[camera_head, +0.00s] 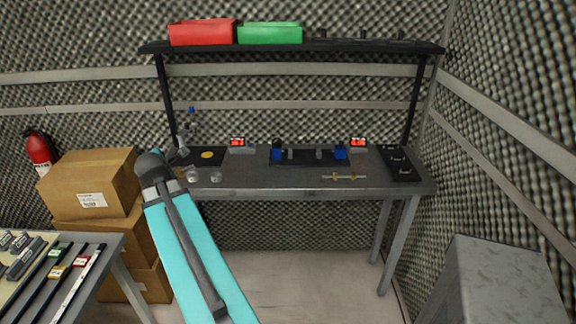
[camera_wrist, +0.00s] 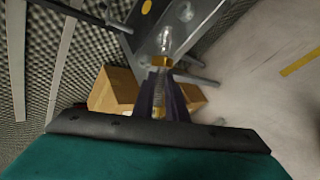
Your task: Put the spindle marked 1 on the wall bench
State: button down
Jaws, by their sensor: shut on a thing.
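My gripper (camera_wrist: 162,100) is shut on a slim silvery spindle (camera_wrist: 166,42) with brass collars, seen in the wrist view. It stands up between the dark fingers, and I cannot read a mark on it. In the head view my arm's end is at the bench's left front, and the fingers are mostly hidden there. The wall bench (camera_head: 260,178) is a dark-topped table against the foam wall. A similar spindle (camera_head: 343,177) with brass collars lies on its front right part.
Two small glass jars (camera_head: 215,176) stand at the bench's left front. A dark mat (camera_head: 300,161) with blue fixtures sits mid-back, and a black tray (camera_head: 400,165) sits at right. Cardboard boxes (camera_head: 90,190) are stacked at left. The bench's centre front is clear.

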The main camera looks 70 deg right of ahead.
jog(key=s+d+f+m+g, duration=0.2)
jog(key=s+d, duration=0.4)
jog(key=s, duration=0.6)
jog(key=s+d+f+m+g, duration=0.2)
jog(key=s+d, duration=0.4)
jog(key=s, duration=0.6)
jog(key=s+d+f+m+g, duration=0.2)
jog(key=s+d, duration=0.5)
jog(key=s, duration=0.6)
jog(key=m+g+b, duration=0.1)
jog(key=m, duration=0.1)
jog(key=shift+m+g, duration=0.3)
jog(key=shift+g, duration=0.1)
jog(key=shift+f, duration=0.1)
jog(key=shift+w+d+f+p, duration=0.25)
jog(key=shift+w+d+p, duration=0.75)
jog(key=shift+d, duration=1.35)
jog(key=shift+w+d+f+p, duration=0.2)
jog(key=shift+w+d+p, duration=0.15)
jog(key=shift+w+d, duration=1.55)
jog(key=shift+w+d+f+p, duration=0.25)
jog(key=shift+w+d+p, duration=0.5)
jog(key=shift+d, duration=2)
jog(key=shift+w, duration=0.1)
jog(key=shift+f, duration=0.15)
jog(key=shift+f+p, duration=0.7)
jog(key=shift+f, duration=0.95)
